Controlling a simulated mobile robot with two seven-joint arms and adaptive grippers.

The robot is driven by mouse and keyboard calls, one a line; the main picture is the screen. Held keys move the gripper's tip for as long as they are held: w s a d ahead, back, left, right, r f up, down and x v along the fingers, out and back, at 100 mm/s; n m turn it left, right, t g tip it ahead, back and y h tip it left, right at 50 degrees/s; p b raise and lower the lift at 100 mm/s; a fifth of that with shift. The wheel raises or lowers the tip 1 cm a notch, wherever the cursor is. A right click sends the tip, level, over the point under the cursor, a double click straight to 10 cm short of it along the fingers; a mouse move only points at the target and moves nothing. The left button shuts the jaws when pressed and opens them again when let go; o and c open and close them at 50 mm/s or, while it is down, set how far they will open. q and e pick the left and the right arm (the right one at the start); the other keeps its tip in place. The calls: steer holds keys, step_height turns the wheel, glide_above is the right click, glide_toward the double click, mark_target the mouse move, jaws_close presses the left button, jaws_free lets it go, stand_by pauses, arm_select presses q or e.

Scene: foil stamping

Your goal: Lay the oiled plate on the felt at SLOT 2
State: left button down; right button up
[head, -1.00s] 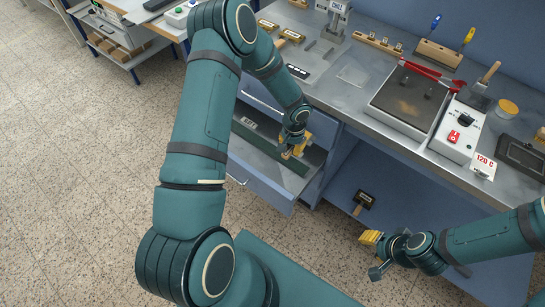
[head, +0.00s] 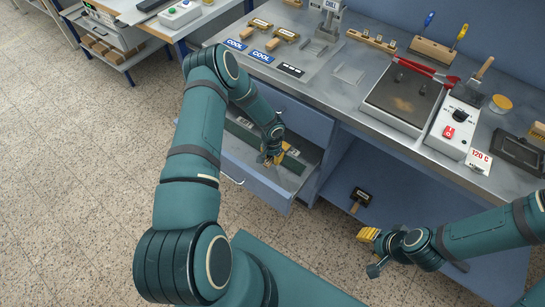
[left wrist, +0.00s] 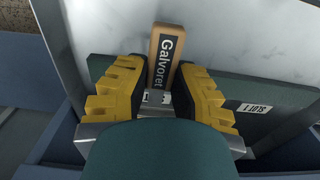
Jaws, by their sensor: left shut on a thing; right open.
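My left gripper (head: 272,158) is down in the open drawer, shut on a plate with a wooden handle (left wrist: 166,55) labelled "Galvoret". The handle stands between its yellow fingers in the left wrist view. The plate's face is hidden, and I cannot tell whether it touches the felt. The dark green felt strip (head: 240,132) lies along the drawer. It also shows in the left wrist view (left wrist: 288,96), with a "SLOT 1" label (left wrist: 255,108) right of the fingers. Another label between the fingers is mostly covered. My right gripper (head: 368,235) is open and empty, low at the right.
The drawer (head: 262,183) juts out below the bench. On the bench are two "COOL" labels (head: 248,50), a hot plate (head: 403,98) with red tongs, and a switch box (head: 452,130). A dark tool (head: 360,196) lies on the lower shelf. The floor at left is clear.

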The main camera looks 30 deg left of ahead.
mark_target(272, 171)
arm_select(q)
steer(key=shift+f+b, duration=1.35)
steer(key=shift+f, duration=0.25)
steer(key=shift+f+b, duration=1.85)
steer(key=shift+f, duration=0.05)
steer(key=c, duration=0.9)
jaws_free()
steer(key=shift+o, duration=0.2)
